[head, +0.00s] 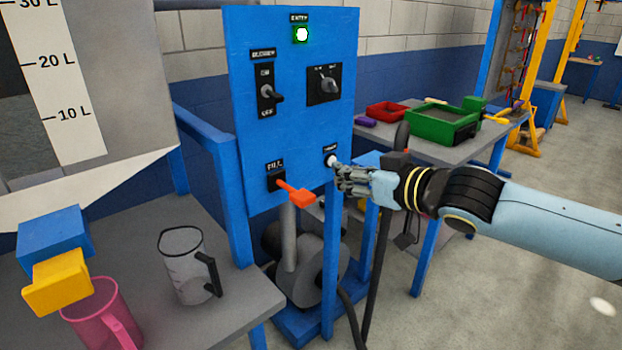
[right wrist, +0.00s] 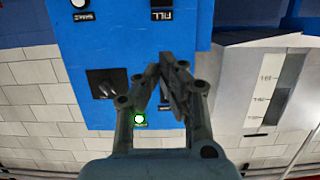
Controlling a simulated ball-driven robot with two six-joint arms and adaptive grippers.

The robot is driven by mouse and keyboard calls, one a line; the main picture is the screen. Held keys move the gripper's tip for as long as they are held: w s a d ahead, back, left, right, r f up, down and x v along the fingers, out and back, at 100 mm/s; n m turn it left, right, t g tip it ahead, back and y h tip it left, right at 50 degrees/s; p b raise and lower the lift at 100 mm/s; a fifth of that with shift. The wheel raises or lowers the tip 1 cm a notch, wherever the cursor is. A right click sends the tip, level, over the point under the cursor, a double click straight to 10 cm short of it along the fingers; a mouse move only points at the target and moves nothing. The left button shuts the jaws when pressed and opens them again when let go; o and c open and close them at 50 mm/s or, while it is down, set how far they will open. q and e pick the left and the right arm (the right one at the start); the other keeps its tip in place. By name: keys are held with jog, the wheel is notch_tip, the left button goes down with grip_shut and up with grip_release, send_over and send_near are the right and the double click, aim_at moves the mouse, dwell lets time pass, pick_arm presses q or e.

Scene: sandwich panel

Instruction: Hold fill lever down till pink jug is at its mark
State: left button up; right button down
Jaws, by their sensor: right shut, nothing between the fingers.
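The pink jug (head: 99,312) stands at the lower left on the grey bench, under a yellow spout block (head: 57,282) that hides part of its rim. Its mark and its level cannot be made out. The orange fill lever (head: 296,193) sticks out of its black plate low on the blue panel (head: 290,110), angled down to the right. My right gripper (head: 344,178) is shut and empty, close to the white button (head: 331,161) right of the lever; touching or not is unclear. In the right wrist view its fingers (right wrist: 172,62) point at the panel, below the FILL label (right wrist: 162,15).
A clear jug (head: 189,268) with a black handle stands right of the pink one. The panel carries a switch (head: 268,92), a knob (head: 326,84) and a lit green-framed lamp (head: 302,34). A grey tank with a litre scale (head: 64,75) is at the upper left.

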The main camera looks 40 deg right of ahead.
jog(key=shift+f, duration=0.1)
jog(key=b, duration=0.4)
send_over(311, 200)
notch_tip(311, 200, down, 2)
notch_tip(311, 200, down, 3)
jog(key=shift+w+r, duration=0.1)
jog(key=shift+w, duration=0.05)
jog(key=shift+f, duration=0.8)
jog(key=f+b, duration=0.2)
jog(key=b, duration=0.1)
jog(key=f+t+b, duration=0.1)
jog(key=b, duration=0.2)
jog(key=shift+s+f, duration=0.35)
jog(key=shift+s, duration=0.05)
jog(key=shift+r, duration=0.35)
jog(key=shift+p, duration=0.3)
dwell(2.0)
